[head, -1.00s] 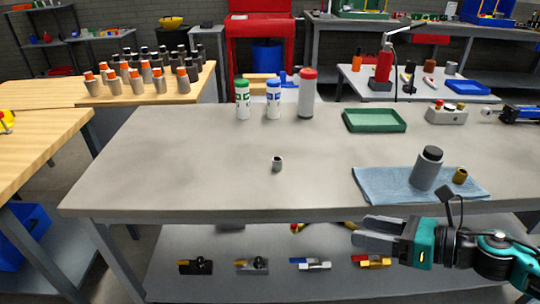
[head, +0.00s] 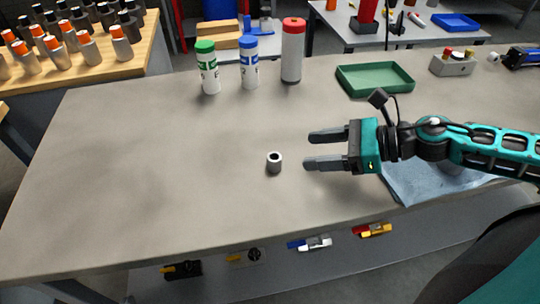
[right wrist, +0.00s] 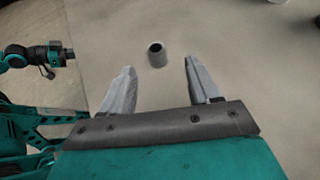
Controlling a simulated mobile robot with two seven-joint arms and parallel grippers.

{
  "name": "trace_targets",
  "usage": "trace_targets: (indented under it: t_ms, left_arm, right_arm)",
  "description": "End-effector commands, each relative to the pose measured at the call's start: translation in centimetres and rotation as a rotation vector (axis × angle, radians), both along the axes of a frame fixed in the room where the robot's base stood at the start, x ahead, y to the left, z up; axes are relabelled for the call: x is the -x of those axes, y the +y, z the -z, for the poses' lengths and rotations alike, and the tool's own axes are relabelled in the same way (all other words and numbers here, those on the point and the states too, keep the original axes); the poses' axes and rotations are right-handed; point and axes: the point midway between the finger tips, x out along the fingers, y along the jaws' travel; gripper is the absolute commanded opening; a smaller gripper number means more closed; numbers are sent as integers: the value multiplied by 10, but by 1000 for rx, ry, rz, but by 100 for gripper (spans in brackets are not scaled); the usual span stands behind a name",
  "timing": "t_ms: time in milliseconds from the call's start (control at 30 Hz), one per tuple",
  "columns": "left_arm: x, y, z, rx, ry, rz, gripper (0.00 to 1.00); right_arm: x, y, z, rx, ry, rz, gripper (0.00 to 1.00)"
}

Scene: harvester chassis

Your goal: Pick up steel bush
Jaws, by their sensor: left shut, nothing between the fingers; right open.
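The steel bush (head: 274,162) is a small grey ring standing upright on the grey table (head: 150,170). It also shows in the right wrist view (right wrist: 157,57), just ahead of the fingers and roughly in line with the gap between them. My right gripper (head: 309,150) is open and empty, to the right of the bush with its fingers pointing at it. Its fingers also show in the right wrist view (right wrist: 160,64). The bush stands clear of both fingers. My left gripper (right wrist: 66,54) is at the left edge of the right wrist view, away from the bush, with its fingers hard to make out.
Three bottles, green-capped (head: 207,68), blue-capped (head: 249,63) and red-capped (head: 292,52), stand behind the bush. A green tray (head: 375,80) lies at the back right. A blue cloth (head: 420,188) is partly hidden by my right arm. The table left of the bush is clear.

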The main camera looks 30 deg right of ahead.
Motion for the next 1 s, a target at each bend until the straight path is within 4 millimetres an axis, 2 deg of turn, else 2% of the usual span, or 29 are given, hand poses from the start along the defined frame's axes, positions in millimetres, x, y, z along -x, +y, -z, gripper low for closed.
trace_targets:
  t_ms: [33,200,400,533,1000]
  left_arm:
    - [2,-2,11,2,8,3,0]
    - [3,-9,20,13,17,15,0]
    - [-4,-14,20,27,3,21,0]
    - [-8,-15,11,28,-5,24,0]
    - [-8,-15,13,28,-6,25,0]
  right_arm:
    - [-4,5,7,4,-3,-5,61]
    - [-14,17,12,2,-5,-4,61]
    - [-23,26,18,3,-4,0,61]
    - [-27,30,17,0,-3,4,61]
    - [-37,44,24,1,-1,3,61]
